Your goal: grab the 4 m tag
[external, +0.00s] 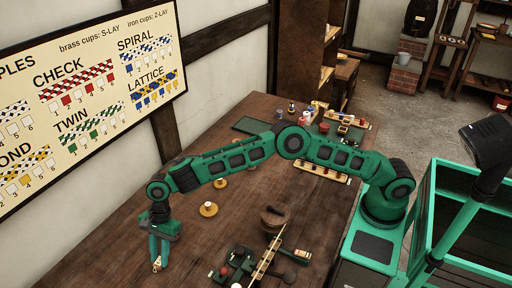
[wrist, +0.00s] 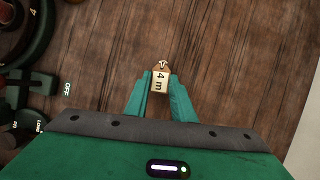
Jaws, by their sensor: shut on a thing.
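The 4 m tag (wrist: 161,82) is a small tan tag with "4 m" written on it, seen in the wrist view between my fingertips. My gripper (wrist: 160,88) is shut on it, one green finger on each side. In the external view my gripper (external: 159,262) points down at the near left of the table, with the tan tag (external: 157,264) at its tips. I cannot tell whether the tag touches the table top.
The wooden table (external: 110,250) is bare around my gripper. Yellow round pieces (external: 208,209) stand behind it. A dark green device (external: 238,262) with a wooden strip lies to its right. A pattern board (external: 90,85) hangs on the wall.

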